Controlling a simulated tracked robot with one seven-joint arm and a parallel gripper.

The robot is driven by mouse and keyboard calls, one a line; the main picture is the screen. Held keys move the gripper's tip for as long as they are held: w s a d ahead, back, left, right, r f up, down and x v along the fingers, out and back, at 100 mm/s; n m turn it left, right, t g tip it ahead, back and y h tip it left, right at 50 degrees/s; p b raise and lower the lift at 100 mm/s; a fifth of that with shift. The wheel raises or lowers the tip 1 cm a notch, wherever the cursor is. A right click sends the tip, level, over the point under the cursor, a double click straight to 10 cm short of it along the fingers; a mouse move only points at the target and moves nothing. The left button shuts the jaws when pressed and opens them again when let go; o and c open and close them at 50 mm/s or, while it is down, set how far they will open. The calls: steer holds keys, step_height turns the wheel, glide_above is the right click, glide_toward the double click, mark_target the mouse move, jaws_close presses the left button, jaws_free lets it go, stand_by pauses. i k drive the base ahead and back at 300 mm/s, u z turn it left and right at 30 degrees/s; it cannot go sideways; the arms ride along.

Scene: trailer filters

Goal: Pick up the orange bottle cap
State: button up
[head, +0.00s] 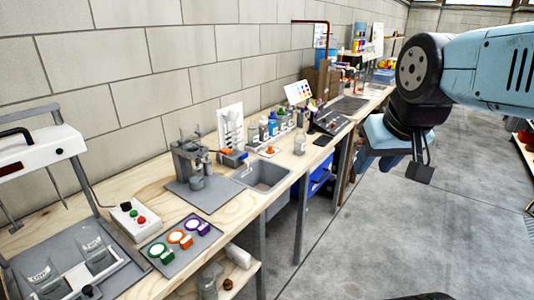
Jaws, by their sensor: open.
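A small orange object (270,150), which looks like the orange bottle cap, sits on the wooden bench just behind the sink. It is too small to make out clearly. A clear bottle (300,144) stands to its right. My gripper (392,166) hangs at the right, in the air over the floor beside the bench. It is open, with nothing seen between its fingers, and well apart from the orange object. One finger is partly hidden by the gripper body.
The bench (150,190) runs along the block wall. A sink (262,175), a grey stand (195,170), a tray of coloured rings (180,242) and several bottles (272,124) occupy it. A dark laptop-like device (328,120) stands farther back. The floor (430,240) at right is clear.

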mark_target(269, 151)
steer(key=u, duration=0.35)
steer(key=i, duration=1.3)
steer(key=u, duration=0.15)
